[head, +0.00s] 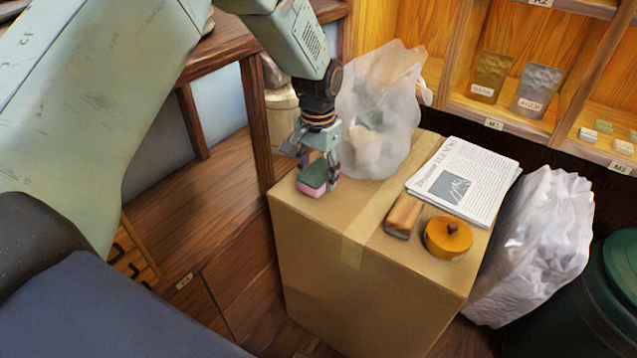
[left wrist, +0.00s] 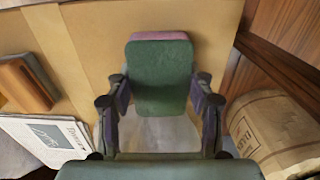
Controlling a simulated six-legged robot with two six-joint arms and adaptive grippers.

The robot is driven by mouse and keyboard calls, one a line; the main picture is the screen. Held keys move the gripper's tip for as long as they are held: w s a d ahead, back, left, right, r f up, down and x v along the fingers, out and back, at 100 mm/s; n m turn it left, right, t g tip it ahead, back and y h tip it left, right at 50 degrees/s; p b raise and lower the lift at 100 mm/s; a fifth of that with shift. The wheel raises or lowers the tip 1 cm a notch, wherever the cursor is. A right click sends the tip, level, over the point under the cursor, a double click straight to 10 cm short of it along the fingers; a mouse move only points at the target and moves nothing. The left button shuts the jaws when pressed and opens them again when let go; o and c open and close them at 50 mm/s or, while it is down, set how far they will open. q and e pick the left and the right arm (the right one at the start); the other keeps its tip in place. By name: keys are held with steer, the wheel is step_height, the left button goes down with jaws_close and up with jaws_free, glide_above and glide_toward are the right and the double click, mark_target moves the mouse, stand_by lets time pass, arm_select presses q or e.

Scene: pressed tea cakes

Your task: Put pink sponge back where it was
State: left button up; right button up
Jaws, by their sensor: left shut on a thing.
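A pink sponge (head: 311,189) with a green top layer is at the left corner of a cardboard box top (head: 330,215). My left gripper (head: 318,172) is shut on it from above. In the left wrist view the sponge (left wrist: 159,75) sits between the two fingers (left wrist: 160,100), green face towards the camera and a pink edge beyond it. The sponge is at or just above the box top; I cannot tell if it touches. My right gripper is in neither view.
A translucent plastic bag (head: 380,110) stands behind the gripper. A newspaper (head: 464,180), a wooden-backed brush (head: 403,215) and an orange lidded pot (head: 448,237) lie on the box's right side. A white bag (head: 535,245) stands right of the box. The box's front middle is clear.

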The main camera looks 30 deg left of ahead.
arm_select(q)
steer(key=shift+f, duration=0.95)
steer(key=shift+a+f, duration=0.1)
steer(key=shift+f, duration=0.15)
steer(key=shift+w, duration=0.15)
steer(key=o, duration=1)
steer(key=shift+f, duration=0.15)
